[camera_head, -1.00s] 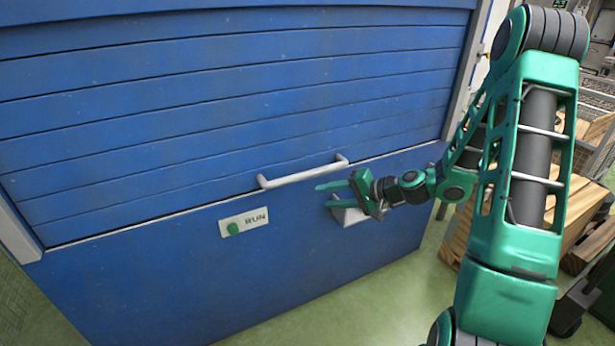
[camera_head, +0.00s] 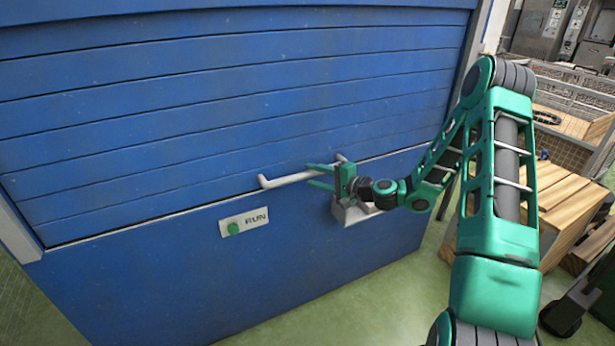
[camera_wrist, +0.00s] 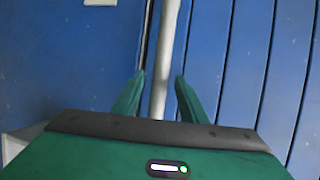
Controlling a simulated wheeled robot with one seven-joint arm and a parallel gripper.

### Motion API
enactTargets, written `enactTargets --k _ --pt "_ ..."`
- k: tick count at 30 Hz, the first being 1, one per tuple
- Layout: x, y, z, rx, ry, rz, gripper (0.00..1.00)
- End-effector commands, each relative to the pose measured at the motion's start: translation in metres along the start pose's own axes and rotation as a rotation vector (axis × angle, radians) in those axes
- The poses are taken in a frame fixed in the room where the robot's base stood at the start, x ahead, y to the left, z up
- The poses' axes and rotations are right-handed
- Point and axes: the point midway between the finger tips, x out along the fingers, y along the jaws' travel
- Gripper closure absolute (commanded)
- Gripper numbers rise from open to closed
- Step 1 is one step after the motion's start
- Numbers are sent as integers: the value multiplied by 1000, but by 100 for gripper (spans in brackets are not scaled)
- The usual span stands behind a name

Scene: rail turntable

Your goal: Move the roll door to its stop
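The blue slatted roll door (camera_head: 230,110) fills the upper part of the head view, with its bottom edge meeting a blue lower panel (camera_head: 290,250). A white bar handle (camera_head: 287,180) runs along the door's bottom edge. My gripper (camera_head: 310,175) is at the handle's right part, its green fingers apart above and below the bar. In the wrist view the handle (camera_wrist: 165,50) runs between the two open fingers (camera_wrist: 158,98), with gaps on both sides. The wrist view also shows the door's slats (camera_wrist: 240,60) on the right.
A RUN plate (camera_head: 244,222) with a green button is on the lower panel, left of my gripper. A light grey box-like fitting (camera_head: 352,212) sticks out just below my gripper. Wooden crates (camera_head: 565,205) stand at the right on green floor.

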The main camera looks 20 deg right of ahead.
Motion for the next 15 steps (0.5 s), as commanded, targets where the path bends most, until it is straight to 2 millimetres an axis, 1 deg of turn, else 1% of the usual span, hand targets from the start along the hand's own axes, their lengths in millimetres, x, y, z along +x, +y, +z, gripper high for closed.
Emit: enactTargets --k 1,3,6,9,15 --pt "8 0 0 -1 -1 0 61" --pt "16 0 1 -1 -2 0 61" --pt "24 0 0 0 0 1 61" --pt "28 0 0 0 0 1 61" --pt "29 0 0 0 0 1 61"
